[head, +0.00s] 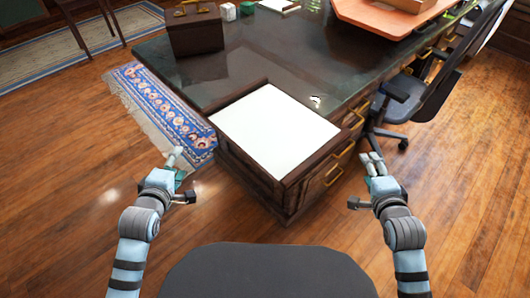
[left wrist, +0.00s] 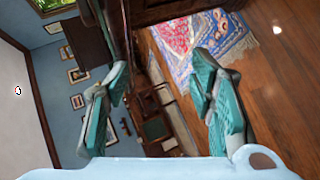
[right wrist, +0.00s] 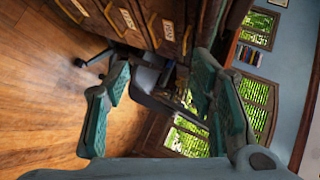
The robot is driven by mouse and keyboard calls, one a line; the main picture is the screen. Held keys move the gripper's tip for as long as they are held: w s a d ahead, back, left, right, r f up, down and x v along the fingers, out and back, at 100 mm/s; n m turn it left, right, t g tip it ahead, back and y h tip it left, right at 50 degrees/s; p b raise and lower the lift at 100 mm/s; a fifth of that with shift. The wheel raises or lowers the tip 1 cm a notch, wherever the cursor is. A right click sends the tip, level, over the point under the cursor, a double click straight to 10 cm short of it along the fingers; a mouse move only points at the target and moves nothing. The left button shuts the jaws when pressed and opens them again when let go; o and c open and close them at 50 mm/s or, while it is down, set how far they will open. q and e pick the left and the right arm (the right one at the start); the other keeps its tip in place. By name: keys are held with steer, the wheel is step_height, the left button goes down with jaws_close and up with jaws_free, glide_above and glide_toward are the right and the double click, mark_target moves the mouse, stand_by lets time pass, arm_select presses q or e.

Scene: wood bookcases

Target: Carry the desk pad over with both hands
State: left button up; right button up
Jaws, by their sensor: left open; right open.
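The desk pad (head: 275,119) is a white sheet with dark brown side bars. It lies flat on the near corner of the dark desk (head: 262,62) in the head view. My left gripper (head: 175,160) is open and empty, left of the pad and apart from it. My right gripper (head: 372,163) is open and empty, right of the pad, beside the desk's drawer side. The left wrist view shows open fingers (left wrist: 160,95) with nothing between them. In the right wrist view the fingers (right wrist: 160,95) are also spread. I cannot make out the pad clearly in either wrist view.
A dark box (head: 195,33) stands at the desk's far left, and an orange tray (head: 385,14) lies at the back right. An office chair (head: 408,92) stands right of the desk. A blue patterned rug (head: 160,108) lies left of it. Gold drawer handles (right wrist: 152,28) stick out.

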arm_select(q)
step_height(320, 180, up, 5)
steer(key=d+n+t+b, duration=0.1)
steer(key=n+t, duration=0.1)
arm_select(e)
step_height(320, 180, up, 5)
steer(key=a+m+t, duration=0.1)
steer(key=m+t, duration=0.1)
arm_select(q)
steer(key=d+x, duration=0.1)
steer(key=x, duration=1.2)
steer(key=shift+w+d+p, duration=0.2)
steer(key=shift+d+p, duration=0.1)
steer(key=shift+d, duration=0.1)
arm_select(e)
steer(key=a+x, duration=0.1)
steer(key=x, duration=1.2)
steer(key=shift+w+a, duration=0.3)
steer(key=shift+a, duration=0.1)
arm_select(q)
steer(key=shift+d, duration=0.3)
arm_select(e)
steer(key=shift+a, duration=0.25)
